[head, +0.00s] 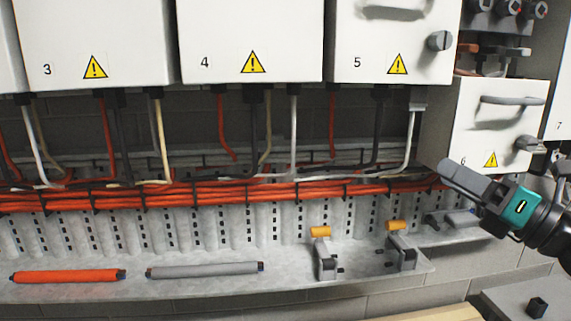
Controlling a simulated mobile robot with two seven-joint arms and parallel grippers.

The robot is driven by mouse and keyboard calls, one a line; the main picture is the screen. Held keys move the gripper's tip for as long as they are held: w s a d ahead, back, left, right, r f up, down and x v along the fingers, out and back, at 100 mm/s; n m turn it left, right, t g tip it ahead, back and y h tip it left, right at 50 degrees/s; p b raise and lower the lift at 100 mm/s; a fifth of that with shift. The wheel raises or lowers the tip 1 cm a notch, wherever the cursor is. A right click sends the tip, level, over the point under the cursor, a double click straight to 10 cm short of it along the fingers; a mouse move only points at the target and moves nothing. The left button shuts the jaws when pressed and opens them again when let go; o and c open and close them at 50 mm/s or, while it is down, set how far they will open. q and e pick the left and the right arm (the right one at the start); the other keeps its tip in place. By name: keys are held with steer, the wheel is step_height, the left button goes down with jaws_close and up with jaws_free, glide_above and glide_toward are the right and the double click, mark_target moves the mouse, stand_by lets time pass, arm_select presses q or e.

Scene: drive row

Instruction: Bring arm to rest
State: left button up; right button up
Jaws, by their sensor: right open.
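My right gripper (468,180) comes in from the right edge, in front of the cable tray's right end and below the cabinet marked 6 (475,125). It has dark grey fingers and a teal body panel. It points up and to the left. No object shows between its fingers, and it looks clear of the cabinet, though the exact gap is hard to tell. My left gripper does not show in the head view.
Cabinets marked 3 (130,45), 4 (285,25) and 5 (360,40) hang above red cables (250,193). On the shelf below lie an orange bar (68,276) and a grey bar (205,270). Two clamps with orange tops (320,231) stand at the shelf's right.

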steer(key=s+a+f+m+h+p, duration=0.15)
steer(key=f+m+h, duration=0.35)
steer(key=f+m, duration=0.65)
steer(key=s+a+f+m+h+p, duration=0.1)
steer(key=s+f+m+h, duration=0.25)
steer(key=f+m, duration=0.85)
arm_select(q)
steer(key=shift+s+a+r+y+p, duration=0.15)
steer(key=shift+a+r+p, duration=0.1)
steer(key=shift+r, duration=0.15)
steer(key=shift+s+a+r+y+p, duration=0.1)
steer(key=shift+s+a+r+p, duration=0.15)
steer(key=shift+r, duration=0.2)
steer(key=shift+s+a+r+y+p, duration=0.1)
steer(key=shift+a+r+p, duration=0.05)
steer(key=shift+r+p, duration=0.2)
arm_select(e)
steer(key=s+a+f+m+g+h, duration=0.1)
steer(key=s+a+f+m+g, duration=0.2)
steer(key=s+f, duration=0.4)
steer(key=s+a+f+m+g+h, duration=0.1)
steer(key=s+a+f+m+g, duration=0.1)
steer(key=s+a+f+m, duration=0.3)
step_height(320, 180, down, 5)
steer(key=s+m, duration=0.2)
steer(key=m, duration=0.1)
steer(key=shift+a+r+g, duration=0.15)
steer(key=shift+a+g, duration=0.25)
